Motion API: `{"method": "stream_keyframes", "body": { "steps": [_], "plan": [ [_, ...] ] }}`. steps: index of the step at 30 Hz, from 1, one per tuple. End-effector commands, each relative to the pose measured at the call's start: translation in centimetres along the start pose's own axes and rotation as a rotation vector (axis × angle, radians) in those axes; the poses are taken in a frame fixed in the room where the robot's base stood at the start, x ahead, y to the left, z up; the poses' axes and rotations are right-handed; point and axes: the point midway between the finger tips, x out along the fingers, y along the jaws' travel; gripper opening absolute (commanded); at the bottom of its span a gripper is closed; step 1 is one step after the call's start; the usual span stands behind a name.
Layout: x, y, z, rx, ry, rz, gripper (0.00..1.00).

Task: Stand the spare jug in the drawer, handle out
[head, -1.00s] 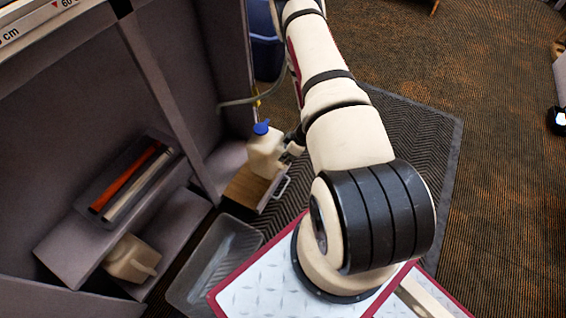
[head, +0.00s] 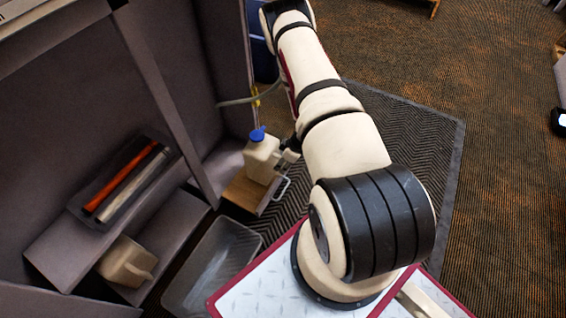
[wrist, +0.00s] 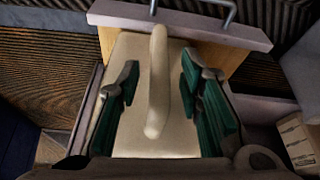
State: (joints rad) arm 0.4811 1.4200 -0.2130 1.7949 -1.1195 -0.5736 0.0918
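A cream jug with a blue cap (head: 262,158) stands upright at the open drawer (head: 238,192), which has wooden sides and a metal pull. In the wrist view the jug (wrist: 135,55) fills the middle, and its handle (wrist: 157,75) points toward the camera. The drawer front (wrist: 190,24) lies along the top of that view. My gripper (wrist: 160,103) is open, its green-padded fingers on either side of the handle with gaps showing. In the head view my gripper (head: 290,150) is small and partly hidden beside the jug. The jug's base is hidden there.
Another cream jug (head: 125,262) lies in the lower shelf space at left. A dark tray (head: 135,180) with an orange and a pale bar sits above it. A clear bin (head: 212,265) is on the floor in front. A grey hose (head: 240,101) hangs near the jug.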

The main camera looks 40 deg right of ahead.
Motion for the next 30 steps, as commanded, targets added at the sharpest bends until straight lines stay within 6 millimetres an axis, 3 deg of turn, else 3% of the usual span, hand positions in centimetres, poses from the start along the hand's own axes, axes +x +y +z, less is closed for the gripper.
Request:
{"method": "stream_keyframes", "body": {
  "steps": [11, 24, 30],
  "plan": [
    [-0.7, 0.0, -0.1, 0.001, 0.0, 0.0, 0.35],
    [-9.3, 0.1, -0.2, 0.002, 0.001, 0.002, 0.35],
    [-11.7, 0.0, -0.1, 0.002, 0.0, 0.001, 0.35]
  ]
}}
